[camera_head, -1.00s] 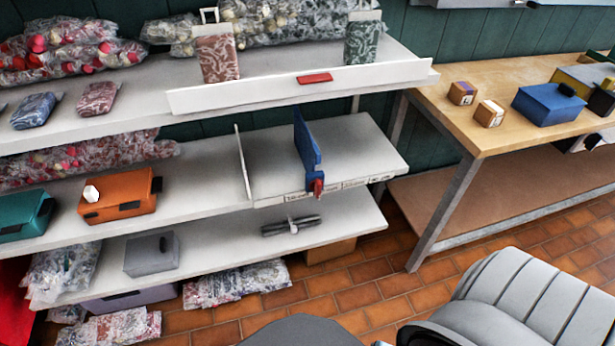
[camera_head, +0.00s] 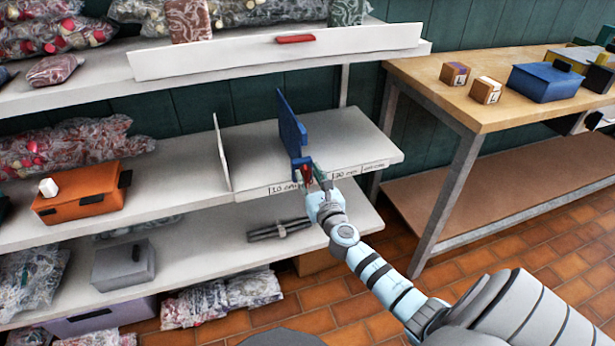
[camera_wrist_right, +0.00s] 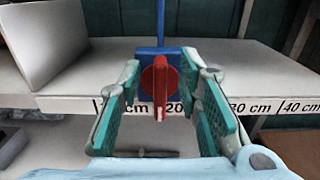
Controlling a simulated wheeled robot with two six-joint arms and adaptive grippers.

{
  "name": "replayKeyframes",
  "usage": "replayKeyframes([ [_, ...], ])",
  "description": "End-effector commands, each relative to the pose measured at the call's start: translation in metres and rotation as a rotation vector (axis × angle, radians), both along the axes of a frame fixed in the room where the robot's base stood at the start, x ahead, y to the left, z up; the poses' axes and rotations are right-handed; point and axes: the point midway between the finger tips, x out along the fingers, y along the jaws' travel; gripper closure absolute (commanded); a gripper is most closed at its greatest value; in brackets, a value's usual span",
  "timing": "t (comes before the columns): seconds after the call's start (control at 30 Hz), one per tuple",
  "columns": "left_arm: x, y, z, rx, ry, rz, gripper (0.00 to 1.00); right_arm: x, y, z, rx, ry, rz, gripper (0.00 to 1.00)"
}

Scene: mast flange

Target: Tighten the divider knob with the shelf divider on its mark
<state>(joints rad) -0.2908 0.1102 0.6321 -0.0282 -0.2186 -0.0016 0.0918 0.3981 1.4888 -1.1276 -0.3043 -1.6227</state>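The blue shelf divider (camera_head: 291,125) stands upright on the middle shelf, with its red knob (camera_wrist_right: 160,82) at the shelf's front edge. The knob's handle hangs down with a pale stripe. In the wrist view the divider's blue base (camera_wrist_right: 148,52) sits by the "20" mark on the label strip (camera_wrist_right: 247,105), partly hidden by the knob and fingers. My right gripper (camera_head: 316,184) is at the knob. In the wrist view its teal-padded fingers are apart on either side of the knob, with gaps at both sides. My left gripper is not in view.
A thin white panel (camera_head: 221,153) stands left of the divider. A dark grey rod-like item (camera_head: 279,230) lies on the lower shelf below. An orange case (camera_head: 82,193) is at left. A wooden workbench (camera_head: 440,110) stands at right. The shelf right of the divider is clear.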

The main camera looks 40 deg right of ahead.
Motion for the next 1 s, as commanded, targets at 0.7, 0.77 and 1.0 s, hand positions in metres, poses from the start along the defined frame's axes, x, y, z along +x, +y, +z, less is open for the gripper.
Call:
replayKeyframes([
  [0.7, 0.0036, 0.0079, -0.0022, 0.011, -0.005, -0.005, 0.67, 0.0131, -0.0044, -0.0004, 0.003, 0.001, 0.0, 1.0],
  [0.77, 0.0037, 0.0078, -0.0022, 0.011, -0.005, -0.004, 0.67, 0.0131, -0.0044, -0.0004, 0.003, 0.0, 0.0, 1.0],
  [1.0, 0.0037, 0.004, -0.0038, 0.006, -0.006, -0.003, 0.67, 0.0127, -0.0052, -0.0007, 0.029, -0.009, 0.0, 1.0],
])
